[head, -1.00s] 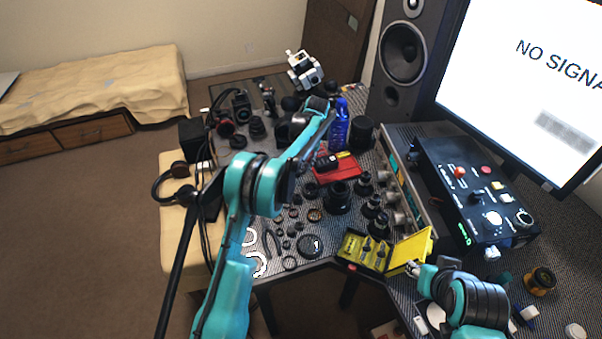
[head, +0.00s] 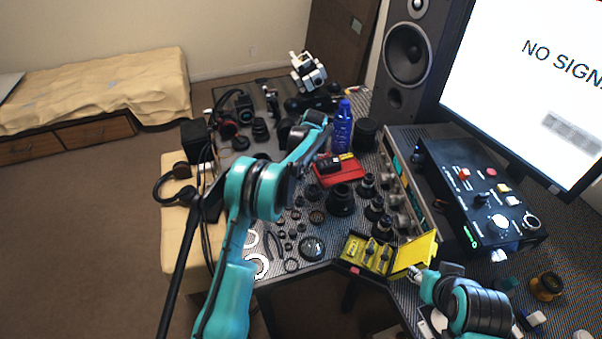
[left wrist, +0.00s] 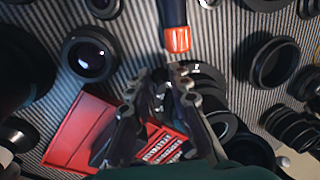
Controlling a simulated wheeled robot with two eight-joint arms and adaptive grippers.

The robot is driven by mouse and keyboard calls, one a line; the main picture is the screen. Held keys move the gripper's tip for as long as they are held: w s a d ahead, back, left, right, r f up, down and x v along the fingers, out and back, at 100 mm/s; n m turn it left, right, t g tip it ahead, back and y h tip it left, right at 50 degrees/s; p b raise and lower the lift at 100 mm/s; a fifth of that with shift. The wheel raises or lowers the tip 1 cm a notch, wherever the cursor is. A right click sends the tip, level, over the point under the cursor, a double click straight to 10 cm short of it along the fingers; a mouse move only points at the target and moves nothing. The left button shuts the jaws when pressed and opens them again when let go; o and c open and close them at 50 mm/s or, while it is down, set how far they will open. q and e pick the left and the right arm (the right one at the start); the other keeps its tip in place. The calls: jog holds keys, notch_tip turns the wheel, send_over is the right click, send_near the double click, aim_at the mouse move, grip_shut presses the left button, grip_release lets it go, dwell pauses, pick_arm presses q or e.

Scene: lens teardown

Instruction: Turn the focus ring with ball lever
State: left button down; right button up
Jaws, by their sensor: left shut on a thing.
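My left gripper (left wrist: 163,92) reaches over the middle of the patterned table, its fingers close together on a small grey piece, apparently the ball lever; its shape is mostly hidden between the fingers. A black lens barrel with white marks (left wrist: 208,72), possibly the one with the focus ring, shows just behind the right finger and is partly covered. I cannot tell whether the lever touches it. In the head view my left arm hides most of that gripper. My right gripper (head: 416,273) is small beside the yellow case, and its jaws are unclear.
A red tray (head: 340,178) lies near my left gripper. Several black lenses (head: 341,200) stand close by. An orange-tipped tool (left wrist: 177,38) lies ahead of the fingers. A blue bottle (head: 342,130) stands behind. An open yellow case (head: 412,256) is at the front edge.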

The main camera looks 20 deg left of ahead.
pick_arm(q)
jog(key=shift+s+a+m, duration=0.25)
jog(key=shift+a+m, duration=0.35)
jog(key=shift+m, duration=0.4)
jog(key=c, duration=1.4)
grip_release()
